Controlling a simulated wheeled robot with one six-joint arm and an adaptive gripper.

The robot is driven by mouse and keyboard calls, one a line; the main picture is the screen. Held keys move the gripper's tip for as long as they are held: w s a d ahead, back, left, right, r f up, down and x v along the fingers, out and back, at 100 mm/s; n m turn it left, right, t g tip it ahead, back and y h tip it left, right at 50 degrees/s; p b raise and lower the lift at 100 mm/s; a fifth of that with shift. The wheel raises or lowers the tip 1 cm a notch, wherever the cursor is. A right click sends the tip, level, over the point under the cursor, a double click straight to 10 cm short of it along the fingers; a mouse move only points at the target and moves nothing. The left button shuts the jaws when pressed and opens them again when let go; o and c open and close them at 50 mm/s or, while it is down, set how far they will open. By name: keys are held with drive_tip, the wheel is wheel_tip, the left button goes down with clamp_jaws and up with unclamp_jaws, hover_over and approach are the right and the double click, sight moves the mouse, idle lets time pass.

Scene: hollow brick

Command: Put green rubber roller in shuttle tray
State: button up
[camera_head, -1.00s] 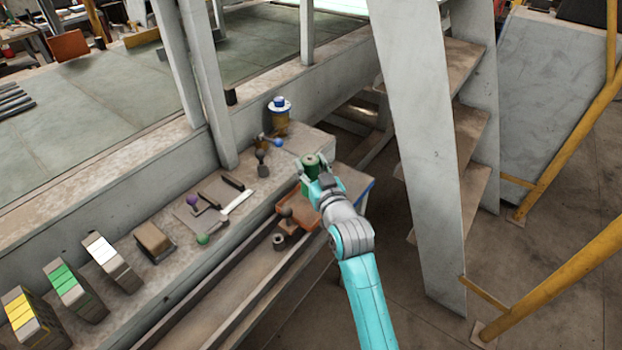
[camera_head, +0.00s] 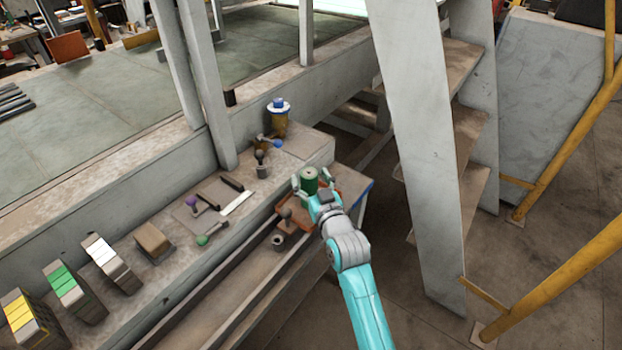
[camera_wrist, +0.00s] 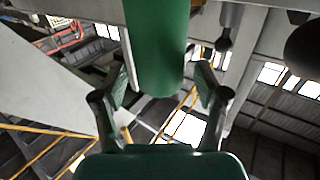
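The green rubber roller (camera_head: 309,181) stands upright at the orange shuttle tray (camera_head: 300,218), by its far end; its base is hidden by my gripper. My gripper (camera_head: 311,184) has one finger on each side of the roller. In the wrist view the roller (camera_wrist: 157,45) hangs from the top of the upside-down picture, and a gap shows between it and each finger of my gripper (camera_wrist: 160,92). The gripper is open. Part of the tray is hidden behind my wrist.
A dark knobbed part (camera_head: 286,213) stands near the tray's left side, and a grey ring (camera_head: 278,240) lies below it. The bench holds a blue-capped container (camera_head: 279,115), small tools, a brown block (camera_head: 153,240) and several coloured blocks. A grey stair post (camera_head: 425,150) rises to the right.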

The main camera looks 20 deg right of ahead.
drive_tip(key=shift+r, duration=0.15)
drive_tip(key=s, duration=1.2)
drive_tip(key=shift+d, duration=0.25)
drive_tip(key=s+f+g, duration=0.1)
drive_tip(key=s+f, duration=0.3)
drive_tip(key=s, duration=0.6)
drive_tip(key=s+f, duration=0.3)
drive_tip(key=s, duration=0.8)
drive_tip(key=s+f+g, duration=0.1)
drive_tip(key=s+f, duration=0.3)
drive_tip(key=s, duration=0.6)
drive_tip(key=s+r+g, duration=0.1)
drive_tip(key=s+r, duration=0.2)
drive_tip(key=s, duration=0.8)
drive_tip(key=shift+a+r+h, duration=0.15)
drive_tip(key=shift+r+h, duration=0.15)
drive_tip(key=shift+r, duration=0.05)
